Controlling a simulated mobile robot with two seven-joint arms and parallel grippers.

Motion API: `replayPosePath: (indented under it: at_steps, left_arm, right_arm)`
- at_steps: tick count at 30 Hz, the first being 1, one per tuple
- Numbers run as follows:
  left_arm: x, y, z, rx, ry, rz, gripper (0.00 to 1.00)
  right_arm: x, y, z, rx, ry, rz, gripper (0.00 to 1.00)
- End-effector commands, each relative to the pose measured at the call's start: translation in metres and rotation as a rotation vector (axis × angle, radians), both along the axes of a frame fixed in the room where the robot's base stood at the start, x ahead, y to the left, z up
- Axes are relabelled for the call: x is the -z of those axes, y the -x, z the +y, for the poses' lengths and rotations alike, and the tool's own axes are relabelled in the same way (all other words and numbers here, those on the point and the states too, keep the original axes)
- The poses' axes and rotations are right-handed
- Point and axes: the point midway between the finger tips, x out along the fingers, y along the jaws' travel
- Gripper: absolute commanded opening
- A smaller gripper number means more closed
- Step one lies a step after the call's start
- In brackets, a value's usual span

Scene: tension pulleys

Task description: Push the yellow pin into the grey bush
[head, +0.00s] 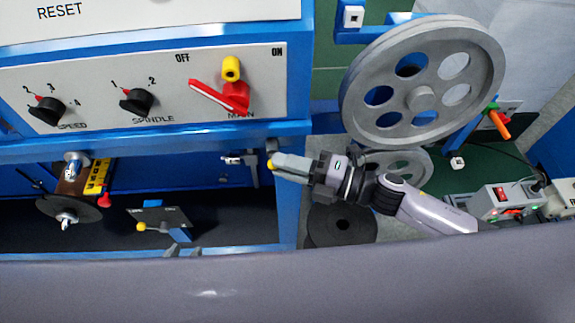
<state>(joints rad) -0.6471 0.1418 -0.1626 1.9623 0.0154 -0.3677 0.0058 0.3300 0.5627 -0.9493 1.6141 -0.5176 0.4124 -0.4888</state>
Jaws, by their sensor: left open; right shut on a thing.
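My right gripper (284,167) reaches in from the right and is shut at the blue post of the machine. A small yellow end, which looks like the yellow pin (270,164), shows at its fingertips; the rest is hidden by the fingers. A small grey fitting (271,146), possibly the grey bush, sits on the blue frame just above the fingertips. I cannot tell if the pin touches it. My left gripper (182,251) shows only as grey tips above my large arm link at the bottom; it is open, mostly hidden, with nothing seen in it.
A control panel (180,60) with knobs, a red main lever (222,97) and a yellow cylinder (231,69) is above. A large grey pulley (420,80) stands right of the post. A yellow-knobbed lever (150,228) is lower left. A grey box (505,201) is at right.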

Motion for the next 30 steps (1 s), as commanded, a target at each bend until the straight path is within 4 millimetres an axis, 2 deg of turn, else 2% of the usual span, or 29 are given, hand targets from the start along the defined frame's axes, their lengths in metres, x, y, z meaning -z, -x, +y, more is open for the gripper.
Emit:
replayPosePath:
  at_steps: [30]
  left_arm:
    - [0.003,0.001,0.000,0.000,-0.001,0.003,0.43]
  right_arm:
    - [-0.002,-0.013,-0.001,0.009,0.000,-0.003,0.00]
